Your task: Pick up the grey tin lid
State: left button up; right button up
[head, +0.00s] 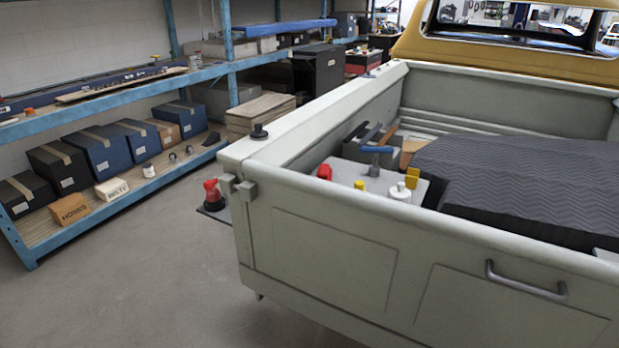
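I cannot clearly make out a grey tin lid. A pale board (345,174) lies in the near left corner of the truck bed. On it are a red item (324,172), a blue-handled tool (375,150), a white round piece (399,192) and yellow pieces (411,178). The white piece may be a tin or a lid; it is too small to tell. Small grey round items (189,150) sit on the lower shelf beside a white tin (148,170). Neither of my grippers is in view.
The pickup's tailgate (330,250) and side wall (325,112) enclose the bed. A black ribbed cover (530,190) fills much of it.

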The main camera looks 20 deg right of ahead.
aim_at(368, 75)
jog(key=i+l, duration=0.15)
jog(key=l, duration=0.25)
jog(key=i+l+z, duration=0.1)
jog(key=l, duration=0.3)
jog(key=i+l, duration=0.15)
jog(key=l, duration=0.25)
